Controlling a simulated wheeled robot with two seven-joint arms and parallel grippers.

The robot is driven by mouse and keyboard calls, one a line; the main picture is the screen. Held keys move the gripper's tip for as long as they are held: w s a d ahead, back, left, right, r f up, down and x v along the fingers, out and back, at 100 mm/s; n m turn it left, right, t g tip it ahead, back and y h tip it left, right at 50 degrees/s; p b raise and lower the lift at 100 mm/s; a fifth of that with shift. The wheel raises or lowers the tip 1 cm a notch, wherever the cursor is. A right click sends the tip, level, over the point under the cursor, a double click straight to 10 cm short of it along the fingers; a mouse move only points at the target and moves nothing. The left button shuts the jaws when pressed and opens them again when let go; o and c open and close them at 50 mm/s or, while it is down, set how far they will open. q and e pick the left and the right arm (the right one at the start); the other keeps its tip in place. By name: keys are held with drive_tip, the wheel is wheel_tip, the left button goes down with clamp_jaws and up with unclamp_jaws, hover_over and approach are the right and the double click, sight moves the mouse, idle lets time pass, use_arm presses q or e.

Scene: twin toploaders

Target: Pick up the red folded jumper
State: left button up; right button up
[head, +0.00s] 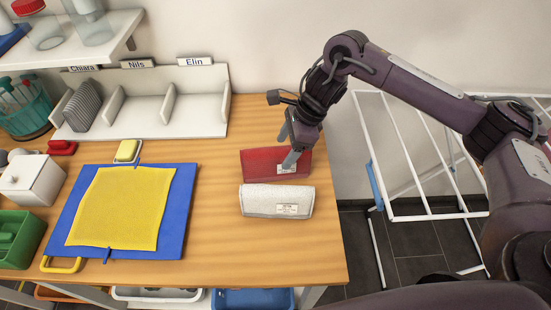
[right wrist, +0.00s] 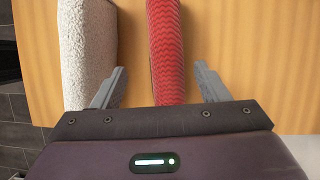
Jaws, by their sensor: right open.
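The red folded jumper (head: 262,164) lies on the wooden table, just behind a white folded one (head: 277,201). My right gripper (head: 288,147) is over the red jumper, coming down from above. In the right wrist view the red jumper (right wrist: 166,50) runs between the two open fingers of the gripper (right wrist: 160,87), with a gap on each side. The left finger is close to the white folded item (right wrist: 88,50); I cannot tell whether they touch. My left gripper is not in view.
A blue board (head: 180,215) with a yellow cloth (head: 122,208) lies left on the table (head: 230,268). A white divided rack (head: 200,105) with name labels stands at the back. A white drying rack (head: 405,212) stands right of the table. Bare wood lies in front of the white item.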

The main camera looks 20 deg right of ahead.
sight(278, 155)
drive_tip(key=p+x, duration=0.1)
drive_tip(key=x, duration=0.1)
drive_tip(key=w+p+x, duration=0.1)
drive_tip(key=shift+a+f, duration=0.15)
drive_tip(key=shift+f, duration=0.2)
drive_tip(key=shift+a+f, duration=0.15)
drive_tip(key=shift+f, duration=0.25)
drive_tip(key=c, duration=1.2)
drive_tip(key=shift+c, duration=0.5)
drive_tip(key=shift+r, duration=0.15)
